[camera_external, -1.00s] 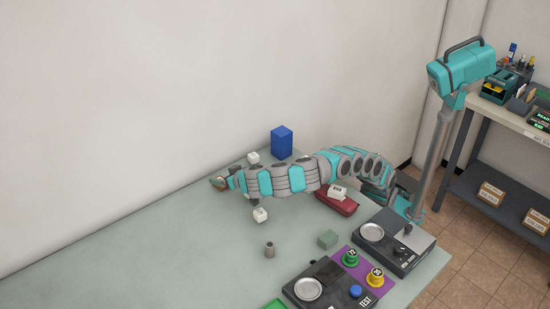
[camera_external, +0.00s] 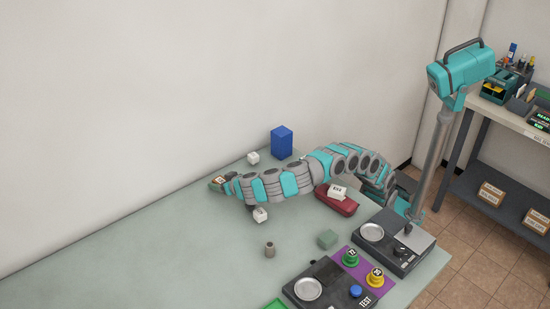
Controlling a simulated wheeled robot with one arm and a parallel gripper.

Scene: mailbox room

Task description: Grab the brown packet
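A small brown packet (camera_external: 217,181) with a pale label shows at the far end of my arm, near the wall at the table's back edge. My gripper (camera_external: 223,183) is right at the packet, and its tip overlaps it in the view. The fingers are too small and too much covered to tell whether they are open or shut on the packet. I cannot tell whether the packet touches the table.
The left of the table (camera_external: 130,250) is clear.

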